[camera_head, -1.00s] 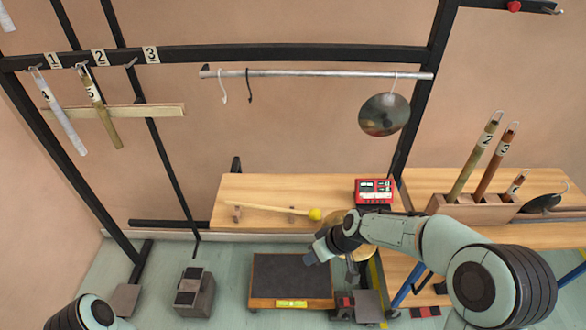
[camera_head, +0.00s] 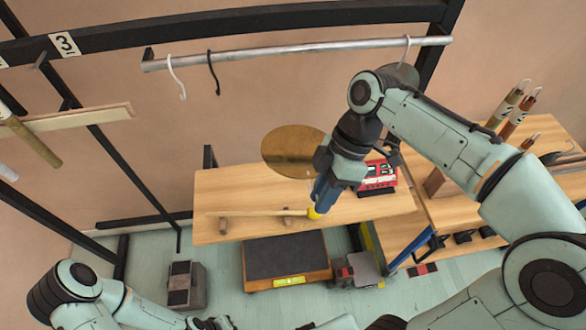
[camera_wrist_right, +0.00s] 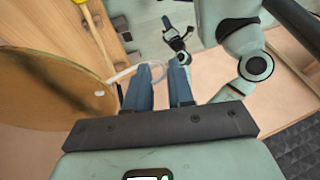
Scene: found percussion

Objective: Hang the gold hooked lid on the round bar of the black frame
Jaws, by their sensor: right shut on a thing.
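The gold lid (camera_head: 285,150), a round disc, is held up in front of the wall, left of my right gripper (camera_head: 322,200). In the right wrist view the lid (camera_wrist_right: 45,90) fills the left side, and its pale hook (camera_wrist_right: 152,70) reaches to the blue fingertips (camera_wrist_right: 160,85), which are shut on it. The round bar (camera_head: 290,50) of the black frame (camera_head: 200,28) is above the lid, apart from it. My left gripper (camera_wrist_right: 178,38) shows small in the right wrist view, its fingers spread and empty.
A white hook (camera_head: 176,78) and a black hook (camera_head: 213,72) hang at the bar's left. Another hook (camera_head: 407,45) hangs at its right; my arm mostly hides its lid. The bench (camera_head: 250,185) below holds a yellow-headed mallet (camera_head: 265,212) and a red device (camera_head: 378,178).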

